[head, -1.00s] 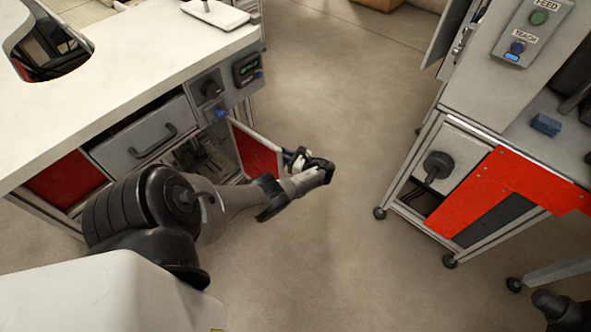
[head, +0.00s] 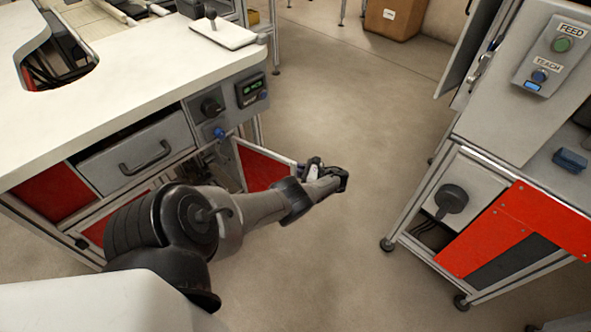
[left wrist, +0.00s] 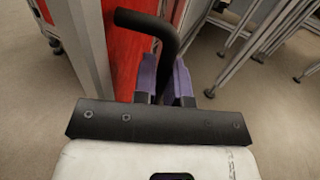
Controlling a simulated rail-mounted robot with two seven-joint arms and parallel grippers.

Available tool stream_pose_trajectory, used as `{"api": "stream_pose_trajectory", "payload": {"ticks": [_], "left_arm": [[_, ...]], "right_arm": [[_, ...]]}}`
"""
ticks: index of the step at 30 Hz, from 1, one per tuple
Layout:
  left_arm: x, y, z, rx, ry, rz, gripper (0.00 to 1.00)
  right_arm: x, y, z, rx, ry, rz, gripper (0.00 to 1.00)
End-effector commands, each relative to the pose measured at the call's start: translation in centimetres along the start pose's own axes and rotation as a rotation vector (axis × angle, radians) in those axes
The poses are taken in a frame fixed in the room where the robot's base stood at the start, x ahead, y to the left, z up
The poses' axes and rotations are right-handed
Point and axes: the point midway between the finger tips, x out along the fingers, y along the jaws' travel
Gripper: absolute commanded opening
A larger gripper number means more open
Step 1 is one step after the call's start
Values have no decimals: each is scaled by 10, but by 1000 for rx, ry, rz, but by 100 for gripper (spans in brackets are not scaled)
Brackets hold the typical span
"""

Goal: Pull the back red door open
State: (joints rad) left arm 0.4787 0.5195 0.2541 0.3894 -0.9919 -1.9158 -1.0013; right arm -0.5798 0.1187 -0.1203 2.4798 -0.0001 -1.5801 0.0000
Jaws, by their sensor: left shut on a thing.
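The red door (head: 262,169), a red panel in a pale frame, stands swung open from the white-topped cabinet's front. In the left wrist view, its red face (left wrist: 128,48) is at the upper left, with a pale frame edge beside it. A black bent handle (left wrist: 148,22) stands off that face. My left gripper (head: 327,172) is beside the door's free edge. In the left wrist view, its purple fingers (left wrist: 166,78) are shut on the handle, one on each side. My right gripper is not in view.
The white-topped cabinet (head: 130,88) has a grey drawer (head: 137,153) and a knob panel (head: 228,105). A wheeled machine frame with a red panel (head: 515,228) stands at right. The floor (head: 350,95) between them is clear. A brown box (head: 396,18) stands at the back.

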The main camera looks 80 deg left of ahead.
Motion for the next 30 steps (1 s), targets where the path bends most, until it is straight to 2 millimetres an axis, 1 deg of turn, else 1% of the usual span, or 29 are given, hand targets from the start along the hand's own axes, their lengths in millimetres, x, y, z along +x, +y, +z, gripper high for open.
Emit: {"api": "stream_pose_trajectory", "payload": {"ticks": [1,2,6,9,16,20,23,30], "left_arm": [[1,1,-1,4,-2,1,0],[1,1,-1,4,-2,1,15],[1,0,-1,3,-2,1,29],[1,0,0,2,-2,0,36],[0,0,0,1,-1,-1,36],[-9,0,-2,1,0,-1,36],[-24,0,-3,1,1,-2,36],[-77,0,-7,2,1,-1,36]], "right_arm": [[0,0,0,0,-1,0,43],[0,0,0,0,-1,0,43],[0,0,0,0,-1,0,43],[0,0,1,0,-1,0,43],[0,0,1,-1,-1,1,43],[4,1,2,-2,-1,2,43],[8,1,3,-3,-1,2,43],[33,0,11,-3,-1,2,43]]}}
